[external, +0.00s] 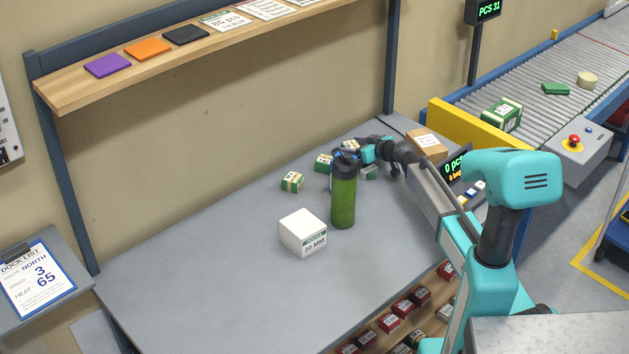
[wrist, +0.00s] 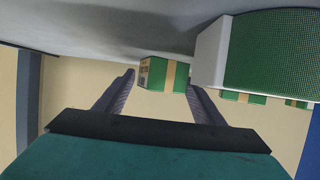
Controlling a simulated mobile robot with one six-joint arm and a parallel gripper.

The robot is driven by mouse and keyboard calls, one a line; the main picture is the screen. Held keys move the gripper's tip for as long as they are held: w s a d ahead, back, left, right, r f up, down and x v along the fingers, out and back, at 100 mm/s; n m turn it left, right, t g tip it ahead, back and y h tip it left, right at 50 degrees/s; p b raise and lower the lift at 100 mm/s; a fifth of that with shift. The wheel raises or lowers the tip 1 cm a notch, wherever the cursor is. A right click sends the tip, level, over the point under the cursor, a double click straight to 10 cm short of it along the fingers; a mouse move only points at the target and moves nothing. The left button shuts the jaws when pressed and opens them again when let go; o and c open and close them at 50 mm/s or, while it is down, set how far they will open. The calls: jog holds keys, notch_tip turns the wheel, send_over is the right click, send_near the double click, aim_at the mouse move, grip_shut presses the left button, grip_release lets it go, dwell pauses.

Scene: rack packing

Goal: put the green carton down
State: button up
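Several green cartons with tan bands are on the grey table. One carton (external: 292,181) lies left of the green bottle, and another carton (external: 323,162) is just behind it. A large green carton with a white end (wrist: 265,55) is close on the right.
The green bottle (external: 343,195) stands in front of my gripper. A white box (external: 303,233) is at its left front. A brown box (external: 427,145) is at the table's right, by the yellow-edged conveyor (external: 540,100). The left part of the table is clear.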

jog(key=shift+o, duration=0.7)
jog(key=shift+d+r, duration=0.1)
jog(key=shift+r, duration=0.1)
jog(key=shift+b+v, duration=0.3)
jog(key=shift+v, duration=5.6)
